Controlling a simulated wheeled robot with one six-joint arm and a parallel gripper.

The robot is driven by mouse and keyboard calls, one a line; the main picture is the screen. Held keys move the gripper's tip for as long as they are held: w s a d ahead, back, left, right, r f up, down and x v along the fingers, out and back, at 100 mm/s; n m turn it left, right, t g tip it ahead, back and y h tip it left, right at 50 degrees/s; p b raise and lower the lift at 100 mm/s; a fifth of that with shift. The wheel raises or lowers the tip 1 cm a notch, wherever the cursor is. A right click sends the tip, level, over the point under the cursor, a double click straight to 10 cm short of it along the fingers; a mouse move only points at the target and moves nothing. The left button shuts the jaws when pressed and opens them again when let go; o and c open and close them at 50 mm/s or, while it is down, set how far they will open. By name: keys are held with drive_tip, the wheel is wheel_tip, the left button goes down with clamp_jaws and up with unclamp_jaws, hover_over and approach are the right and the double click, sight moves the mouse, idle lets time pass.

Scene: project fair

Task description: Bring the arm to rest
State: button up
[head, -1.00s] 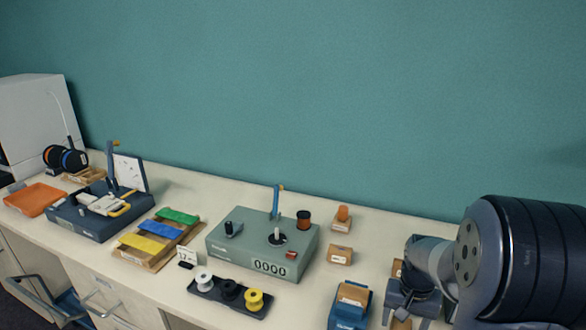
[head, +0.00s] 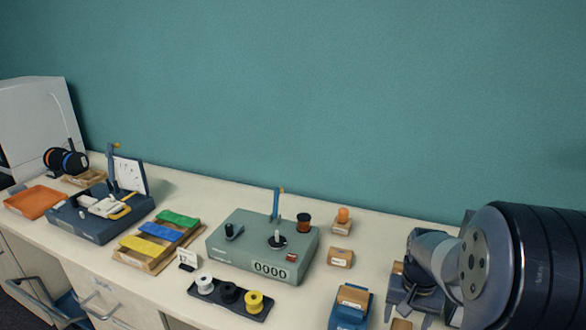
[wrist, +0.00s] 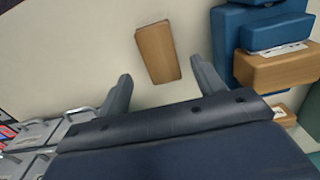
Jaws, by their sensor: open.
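My gripper (head: 416,306) is at the lower right of the head view, over the right end of the counter (head: 368,225). In the wrist view my gripper (wrist: 160,85) has its two fingers spread wide apart with nothing held. A small wooden block (wrist: 157,52) lies on the counter beyond the fingertips, in line with the gap and apart from both fingers. In the head view my forearm covers part of the counter at the right.
A blue box with a wooden block (head: 350,305) stands left of my gripper; the wrist view shows blue boxes (wrist: 262,35) close to the right finger. A green counter machine (head: 262,245), a spool tray (head: 229,298) and small wooden blocks (head: 340,257) stand further left.

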wheel_tip(320, 180, up, 7)
wheel_tip(320, 180, down, 13)
drive_tip(key=shift+r, duration=0.15)
wheel_tip(320, 180, up, 11)
drive_tip(key=w+a+r+m+p, duration=0.1)
drive_tip(key=w+a+r+p, duration=0.5)
drive_tip(key=p, duration=0.6)
drive_tip(key=f+b, duration=0.1)
drive_tip(key=a+f, duration=0.1)
drive_tip(key=b, duration=0.1)
drive_tip(key=shift+s+a+f+b, duration=0.3)
drive_tip(key=shift+f+b, duration=0.05)
drive_tip(key=shift+f, duration=0.05)
drive_tip(key=shift+f+b, duration=0.4)
drive_tip(key=shift+f, duration=0.15)
